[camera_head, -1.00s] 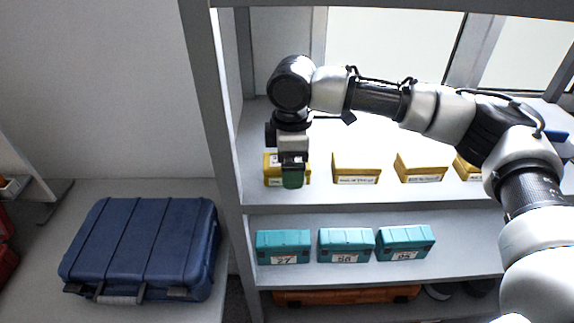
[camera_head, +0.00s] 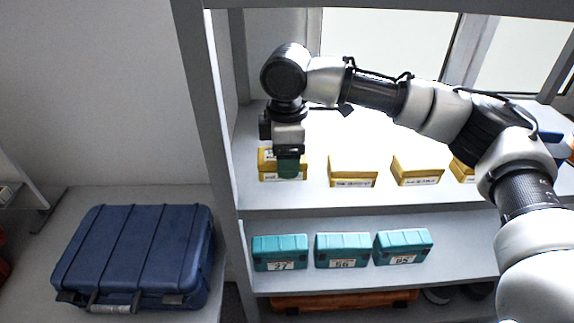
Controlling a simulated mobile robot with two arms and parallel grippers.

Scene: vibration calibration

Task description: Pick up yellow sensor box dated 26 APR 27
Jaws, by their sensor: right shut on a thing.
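Several yellow sensor boxes stand in a row on the upper shelf (camera_head: 400,200). The leftmost yellow box (camera_head: 266,172) is partly hidden behind my right gripper (camera_head: 288,172), which points down with green fingertips at it. My right gripper is shut on this box at its upper part. Another yellow box (camera_head: 352,172) stands to its right, then a third yellow box (camera_head: 417,170), and a further one (camera_head: 462,171) is partly behind my arm. Their front labels are too small to read, so I cannot tell which date each has. My left gripper is not in view.
Teal boxes (camera_head: 343,250) with numbered labels stand on the lower shelf. An orange case (camera_head: 345,299) lies below them. A dark blue case (camera_head: 135,257) lies on a grey surface at left. A shelf upright (camera_head: 208,150) stands just left of my gripper.

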